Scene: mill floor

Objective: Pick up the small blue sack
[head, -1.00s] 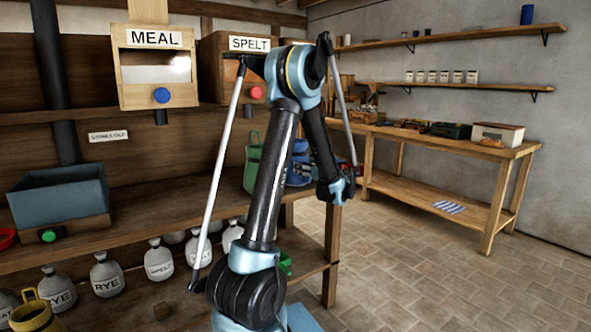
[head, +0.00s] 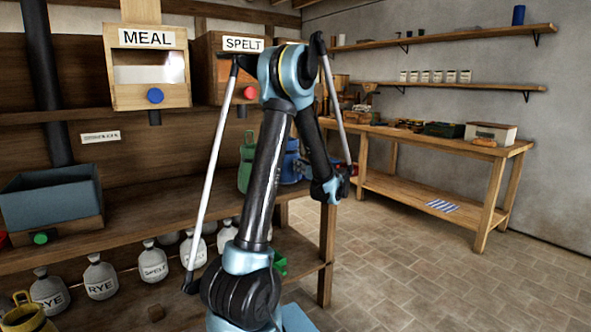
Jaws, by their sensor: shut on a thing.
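My gripper (head: 343,184) is at the low end of my bent arm, right of the shelf's end post. It is small, dark and seen from behind. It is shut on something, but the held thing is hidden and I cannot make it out. A blue vessel-like thing (head: 290,162) stands on the shelf beside a green jug (head: 246,166), partly behind my arm. I cannot tell whether it is a sack. I see no clear small blue sack; the labelled sacks on the lower shelf are pale, such as the RYE sack (head: 100,278).
MEAL (head: 150,85) and SPELT (head: 222,85) boxes hang above the wooden shelf (head: 160,215). A blue-grey bin (head: 50,198) sits at left. A workbench (head: 470,148) with boxes stands along the far wall, a striped cloth (head: 441,205) on its lower board. The tiled floor between is open.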

